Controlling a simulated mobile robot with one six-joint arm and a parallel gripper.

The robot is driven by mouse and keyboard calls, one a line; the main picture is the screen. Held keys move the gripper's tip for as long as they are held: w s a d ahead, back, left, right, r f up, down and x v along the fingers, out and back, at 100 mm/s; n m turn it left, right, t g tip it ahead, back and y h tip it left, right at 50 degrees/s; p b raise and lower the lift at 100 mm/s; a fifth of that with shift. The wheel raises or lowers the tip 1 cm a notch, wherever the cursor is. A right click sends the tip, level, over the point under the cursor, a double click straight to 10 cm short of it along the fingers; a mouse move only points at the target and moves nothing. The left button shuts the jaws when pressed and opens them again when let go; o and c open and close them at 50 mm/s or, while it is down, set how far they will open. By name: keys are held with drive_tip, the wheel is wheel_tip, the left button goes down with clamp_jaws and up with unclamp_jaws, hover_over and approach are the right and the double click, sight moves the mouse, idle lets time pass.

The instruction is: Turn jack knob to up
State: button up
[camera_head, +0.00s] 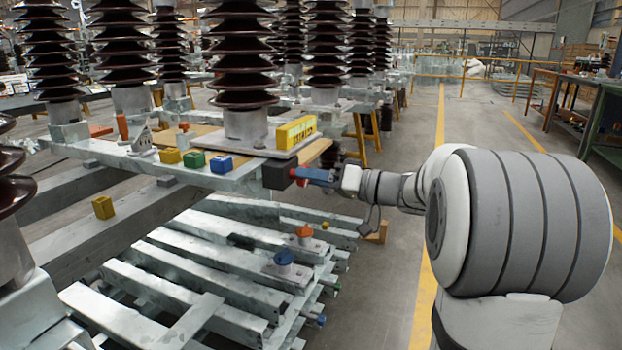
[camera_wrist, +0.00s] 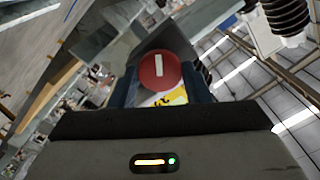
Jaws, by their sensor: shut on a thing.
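The jack knob shows in the wrist view as a round red disc (camera_wrist: 158,71) with a short white bar, nearly upright in that picture. In the head view only a bit of red (camera_head: 294,173) shows at the side of a dark box (camera_head: 276,174) on the end of the steel beam. My gripper (camera_head: 310,175), with blue fingers, reaches in from the right and is shut on the knob. The wrist view shows my fingers (camera_wrist: 159,92) on both sides of the disc. The fingers hide much of the knob in the head view.
A yellow block (camera_head: 296,132) stands on the beam just above the box. Small yellow, green (camera_head: 193,160) and blue (camera_head: 221,164) blocks lie left of it. Below are stacked steel beams with an orange knob (camera_head: 304,231) and a blue knob (camera_head: 284,257). The aisle right of my arm is clear.

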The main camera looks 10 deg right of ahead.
drive_tip(key=n, duration=0.4)
drive_tip(key=shift+d+n, duration=0.1)
drive_tip(key=shift+n, duration=0.3)
idle(0.4)
drive_tip(key=o, duration=1)
drive_tip(key=p+v, duration=0.2)
drive_tip(key=v, duration=0.5)
drive_tip(key=shift+s+d, duration=0.25)
drive_tip(key=shift+d, duration=0.05)
